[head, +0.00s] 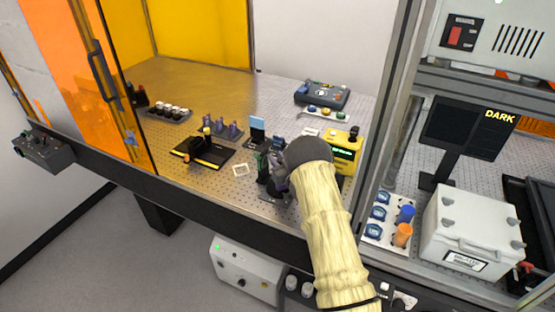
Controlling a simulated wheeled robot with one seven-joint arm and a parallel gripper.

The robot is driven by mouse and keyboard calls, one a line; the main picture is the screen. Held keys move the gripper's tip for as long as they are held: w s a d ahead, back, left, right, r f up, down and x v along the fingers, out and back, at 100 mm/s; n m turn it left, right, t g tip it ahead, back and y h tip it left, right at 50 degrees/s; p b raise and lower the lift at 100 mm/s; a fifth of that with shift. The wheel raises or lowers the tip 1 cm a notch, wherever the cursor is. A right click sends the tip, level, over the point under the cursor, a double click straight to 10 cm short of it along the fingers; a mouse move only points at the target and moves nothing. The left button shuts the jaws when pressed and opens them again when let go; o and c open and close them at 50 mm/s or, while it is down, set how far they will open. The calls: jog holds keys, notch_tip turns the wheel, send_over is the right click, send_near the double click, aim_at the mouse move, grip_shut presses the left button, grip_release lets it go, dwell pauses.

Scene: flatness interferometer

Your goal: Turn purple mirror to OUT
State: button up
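Small purple mounts (234,130) stand in a row on the perforated metal table, left of my arm. A purplish patch also shows right at my gripper (277,180), partly hidden by my wrist. I cannot tell whether this patch is the purple mirror, nor which way the mirror is turned. My gripper is low over the front part of the table, beside a dark green mount (261,166). My forearm and wrist cover much of it, so its fingers and any contact are unclear.
A black stage with yellow stripes (212,158) lies left of my gripper. A yellow device (345,150) stands close on the right. A light blue plate (257,130) stands behind. A monitor (464,128) reads DARK. The orange panel (70,60) and frame post bound the opening.

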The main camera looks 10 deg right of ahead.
jog(key=shift+f+m+h+b, duration=0.1)
jog(key=shift+m+h+b, duration=0.3)
jog(key=shift+h+b, duration=0.3)
jog(key=m+h+b, duration=0.1)
jog(key=b, duration=0.1)
jog(key=m+h+b, duration=0.1)
jog(key=h+b, duration=0.1)
jog(key=shift+d+f+t, duration=0.15)
jog(key=shift+f+t, duration=0.05)
jog(key=shift+t, duration=0.2)
jog(key=m+h+b, duration=0.2)
jog(key=h+b, duration=0.1)
jog(key=shift+d+h, duration=0.15)
jog(key=shift+h, duration=0.25)
jog(key=shift+d+r+m+g+h+b, duration=0.2)
jog(key=shift+m+g+h+b, duration=0.3)
jog(key=shift+m+h+b, duration=0.7)
jog(key=shift+d+r+m+g+h+b, duration=0.15)
jog(key=shift+m+g+h+b, duration=0.6)
jog(key=shift+h, duration=0.85)
jog(key=shift+d+m, duration=0.1)
jog(key=shift+m, duration=0.15)
jog(key=o, duration=1)
jog(key=shift+s, duration=0.15)
